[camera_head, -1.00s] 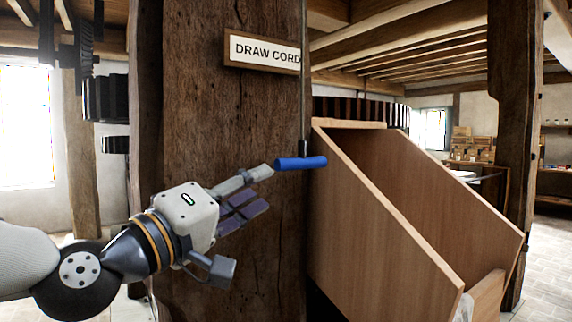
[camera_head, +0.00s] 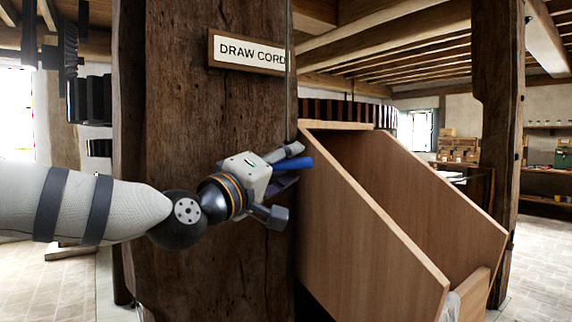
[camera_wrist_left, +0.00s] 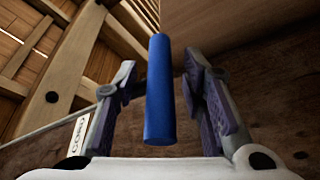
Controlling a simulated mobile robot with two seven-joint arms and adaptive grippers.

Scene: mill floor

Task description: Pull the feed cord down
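The feed cord (camera_head: 290,100) hangs down in front of the wooden post, beside the "DRAW CORD" sign (camera_head: 248,53). My left gripper (camera_head: 292,163) is at the handle in the head view. In the left wrist view the blue handle (camera_wrist_left: 160,92) lies between the two open fingers, with a gap on each side. Part of the handle is hidden behind the gripper in the head view. My right gripper is not in view.
The thick wooden post (camera_head: 200,150) stands right behind the left gripper. A sloping wooden chute (camera_head: 365,240) is close on the right. Shelves and boxes (camera_head: 458,147) stand far back on the right.

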